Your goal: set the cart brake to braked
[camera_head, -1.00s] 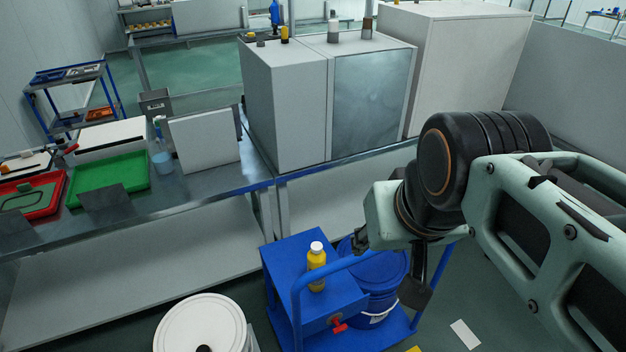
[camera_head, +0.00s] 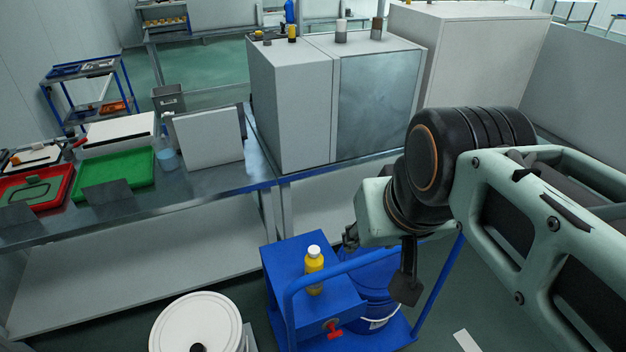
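The blue cart (camera_head: 282,262) stands on the floor at the lower middle, below the workbench. A red lever (camera_head: 335,331), which looks like the cart brake, sits on the cart's front face near the bottom of the view. Its setting cannot be read from here. My gripper (camera_head: 378,262) is above the right part of the cart, up and to the right of the red lever and apart from it. My own wrist hides most of it; dark parts show on either side, and its opening cannot be made out.
A yellow bottle (camera_head: 314,272) with a white cap stands on the cart top. A blue bucket (camera_head: 372,300) sits on the cart's lower deck behind the push rail. A white lidded bucket (camera_head: 200,322) stands left of the cart. The steel workbench (camera_head: 200,196) runs behind.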

